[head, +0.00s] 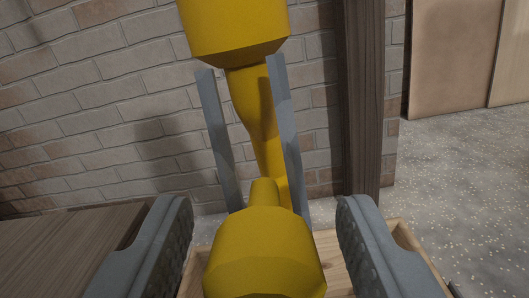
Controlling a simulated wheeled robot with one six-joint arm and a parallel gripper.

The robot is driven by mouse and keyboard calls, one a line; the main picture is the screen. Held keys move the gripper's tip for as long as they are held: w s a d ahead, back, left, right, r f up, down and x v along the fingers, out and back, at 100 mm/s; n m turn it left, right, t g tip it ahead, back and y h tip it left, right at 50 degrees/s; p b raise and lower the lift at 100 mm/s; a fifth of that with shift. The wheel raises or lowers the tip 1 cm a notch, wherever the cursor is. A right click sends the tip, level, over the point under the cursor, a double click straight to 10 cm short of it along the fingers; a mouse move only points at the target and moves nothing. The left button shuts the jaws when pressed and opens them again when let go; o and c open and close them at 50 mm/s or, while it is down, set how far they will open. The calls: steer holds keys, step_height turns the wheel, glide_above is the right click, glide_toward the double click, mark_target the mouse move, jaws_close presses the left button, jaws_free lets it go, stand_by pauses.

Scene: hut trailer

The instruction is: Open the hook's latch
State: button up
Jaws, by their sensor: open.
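The yellow hook (256,115) hangs in the middle of the head view below a thick yellow block (235,28). A large rounded yellow end (265,258) is nearest me, at the bottom centre. Two long flat grey strips, one on the left (217,135) and one on the right (285,125), flank the yellow shank; they may be the latch, but I cannot tell whether it is open. My gripper (265,235) is open, with one finger on each side of the rounded yellow end. Gaps show between the fingers and the yellow part.
A dark wooden surface (65,245) is at the lower left. A light wooden crate or tray (335,262) lies below the hook. A brick wall (110,110) and a dark wooden post (363,100) stand behind. Speckled floor (460,180) is clear on the right.

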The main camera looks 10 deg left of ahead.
mark_target(261, 187)
steer(key=shift+w, duration=1)
jaws_close()
steer(key=shift+s+r, duration=0.15)
steer(key=g, duration=0.1)
steer(key=s+r+g, duration=0.1)
steer(key=g, duration=0.1)
steer(key=shift+r, duration=0.15)
steer(key=g, duration=0.1)
steer(key=s+r+g, duration=0.1)
steer(key=g, duration=0.1)
steer(key=shift+r+g, duration=0.2)
steer(key=shift+g, duration=0.1)
steer(key=shift+s+r+g, duration=0.1)
steer(key=shift+r+g, duration=0.6)
steer(key=shift+g, duration=0.6)
steer(key=shift+s+r+g, duration=0.1)
steer(key=shift+r+g, duration=0.55)
steer(key=shift+g, duration=0.65)
